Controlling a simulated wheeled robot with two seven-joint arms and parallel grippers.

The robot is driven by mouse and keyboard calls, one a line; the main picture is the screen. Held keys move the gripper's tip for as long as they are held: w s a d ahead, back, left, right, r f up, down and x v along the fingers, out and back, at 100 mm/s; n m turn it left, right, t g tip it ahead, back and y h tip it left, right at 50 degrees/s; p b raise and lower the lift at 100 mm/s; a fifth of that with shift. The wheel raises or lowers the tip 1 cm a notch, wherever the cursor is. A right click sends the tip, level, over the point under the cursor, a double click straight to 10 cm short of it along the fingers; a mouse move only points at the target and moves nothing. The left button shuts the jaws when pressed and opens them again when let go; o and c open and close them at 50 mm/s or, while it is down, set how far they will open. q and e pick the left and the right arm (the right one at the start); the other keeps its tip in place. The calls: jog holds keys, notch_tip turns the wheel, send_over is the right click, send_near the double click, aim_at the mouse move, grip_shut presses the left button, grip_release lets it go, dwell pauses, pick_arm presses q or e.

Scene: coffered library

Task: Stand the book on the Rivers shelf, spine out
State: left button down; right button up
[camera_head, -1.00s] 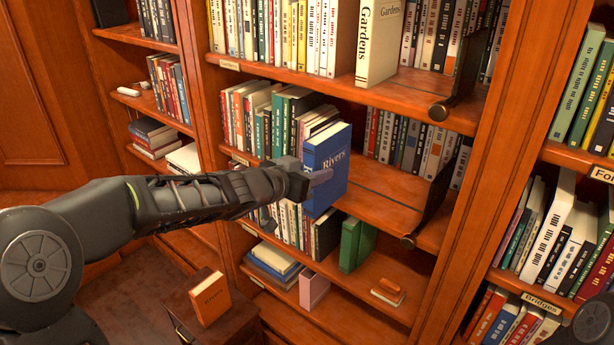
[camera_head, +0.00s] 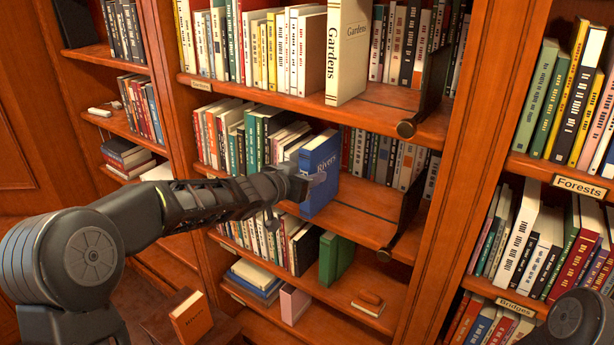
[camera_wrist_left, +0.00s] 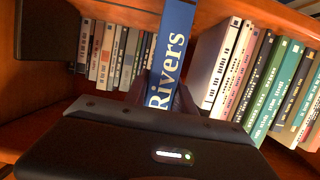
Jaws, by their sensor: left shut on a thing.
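The blue book (camera_head: 324,163) with "Rivers" in white on it is upright at the front of the middle shelf (camera_head: 365,222), right of a row of books. My left gripper (camera_head: 304,184) is shut on it from the front left. In the left wrist view the blue spine (camera_wrist_left: 173,45) with "Rivers" faces my gripper (camera_wrist_left: 160,100), between books on both sides. Whether its bottom rests on the shelf board cannot be told. My arm hides part of the shelf's front edge, and no label for it is readable. My right gripper is not in view.
Bare board lies right of the book, up to a dark bookend (camera_head: 405,215). Green books (camera_head: 336,258) stand below. An orange book (camera_head: 191,318) stands at lower left.

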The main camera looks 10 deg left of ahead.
pick_arm(q)
jog(key=shift+f+b, duration=0.2)
jog(key=shift+b, duration=0.1)
dwell(0.4)
jog(key=c, duration=1.1)
grip_release()
jog(key=shift+c, duration=0.2)
jog(key=shift+o, duration=0.9)
jog(key=v, duration=0.7)
jog(key=shift+s, duration=0.4)
jog(key=shift+a, duration=0.1)
